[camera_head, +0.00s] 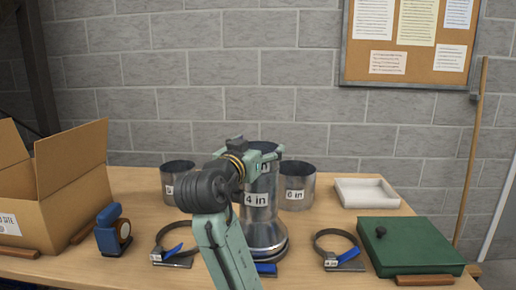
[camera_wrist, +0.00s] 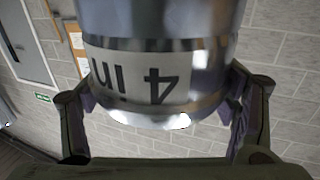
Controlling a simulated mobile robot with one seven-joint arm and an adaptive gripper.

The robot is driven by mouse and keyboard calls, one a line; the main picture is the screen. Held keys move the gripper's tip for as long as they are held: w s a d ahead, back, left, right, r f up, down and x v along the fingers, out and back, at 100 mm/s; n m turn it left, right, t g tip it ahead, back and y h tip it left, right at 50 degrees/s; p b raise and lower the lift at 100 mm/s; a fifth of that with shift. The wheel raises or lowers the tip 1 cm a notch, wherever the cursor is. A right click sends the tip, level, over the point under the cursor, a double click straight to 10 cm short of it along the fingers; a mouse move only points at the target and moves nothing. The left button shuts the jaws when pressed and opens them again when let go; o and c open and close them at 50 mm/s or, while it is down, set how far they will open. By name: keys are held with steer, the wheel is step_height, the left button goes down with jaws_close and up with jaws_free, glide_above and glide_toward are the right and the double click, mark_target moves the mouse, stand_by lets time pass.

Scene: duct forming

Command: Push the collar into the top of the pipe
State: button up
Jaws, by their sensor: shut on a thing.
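My gripper (camera_head: 262,157) is shut on a metal collar (camera_head: 265,147) with a white label, at the top of the upright pipe (camera_head: 262,220). The pipe is shiny metal, labelled "4 in", with a flared foot on the table. In the wrist view, the collar (camera_wrist: 150,110) shows its "4 in" label upside down, with a finger on each side. The pipe (camera_wrist: 160,20) continues from it at the top of that view. The two look in line and touching; how deep the collar sits in the pipe cannot be told. My arm hides part of the pipe's left side.
Metal rings stand behind, one at left (camera_head: 178,180) and one labelled "6 in" (camera_head: 297,187). Clamps with blue handles (camera_head: 338,250) lie around the pipe. A cardboard box (camera_head: 60,190) and blue tool (camera_head: 112,230) are left; a white tray (camera_head: 366,193) and green case (camera_head: 408,245) right.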

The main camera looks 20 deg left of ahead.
steer(key=o, duration=1.2)
steer(key=s, duration=1.2)
steer(key=shift+a, duration=0.2)
steer(key=shift+a, duration=0.1)
